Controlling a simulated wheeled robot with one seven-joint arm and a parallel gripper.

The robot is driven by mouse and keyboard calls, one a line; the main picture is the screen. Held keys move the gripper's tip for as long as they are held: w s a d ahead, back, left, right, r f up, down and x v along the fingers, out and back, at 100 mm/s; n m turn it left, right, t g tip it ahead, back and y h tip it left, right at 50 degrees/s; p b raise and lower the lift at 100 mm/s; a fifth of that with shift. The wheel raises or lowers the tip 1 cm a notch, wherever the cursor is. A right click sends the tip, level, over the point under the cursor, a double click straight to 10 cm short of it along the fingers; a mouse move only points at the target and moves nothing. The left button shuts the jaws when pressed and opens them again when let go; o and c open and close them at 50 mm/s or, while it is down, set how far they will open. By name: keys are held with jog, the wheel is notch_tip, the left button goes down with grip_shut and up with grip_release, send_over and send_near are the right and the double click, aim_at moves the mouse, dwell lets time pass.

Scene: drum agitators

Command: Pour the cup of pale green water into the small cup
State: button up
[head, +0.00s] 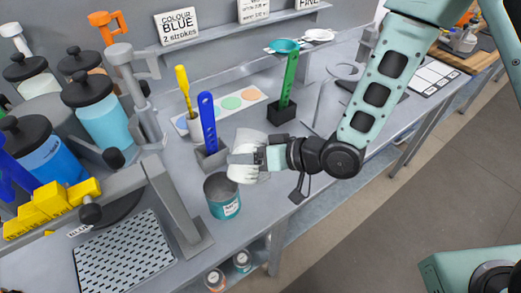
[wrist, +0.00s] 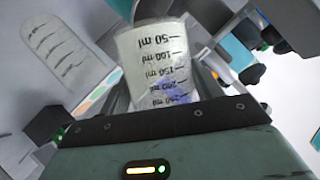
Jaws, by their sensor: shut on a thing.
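My gripper (head: 258,158) is shut on a translucent white measuring cup (head: 242,163). The cup fills the middle of the wrist view (wrist: 155,65), where black ml marks show on its wall.
A blue-handled tool (head: 207,122) stands in a grey holder (head: 212,156) close behind the cup. A green one (head: 289,80) stands in a black block (head: 282,115). A grey machine post (head: 175,205) with a perforated tray (head: 124,252) is at left.

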jog(key=shift+w+r, duration=0.1)
jog(key=shift+p, duration=0.3)
jog(key=shift+w+d+r+m+g+y+p, duration=0.15)
jog(key=shift+r+m+g+y+p, duration=0.3)
jog(key=shift+p, duration=0.45)
dwell(0.9)
jog(key=shift+f+m+g+y+p, duration=0.3)
jog(key=shift+m+g+p, duration=0.1)
jog(key=shift+m, duration=0.25)
jog(key=shift+f+m+g+y+p, duration=0.15)
jog(key=shift+f+m+g+p, duration=0.15)
jog(key=shift+m, duration=0.3)
dwell(4.6)
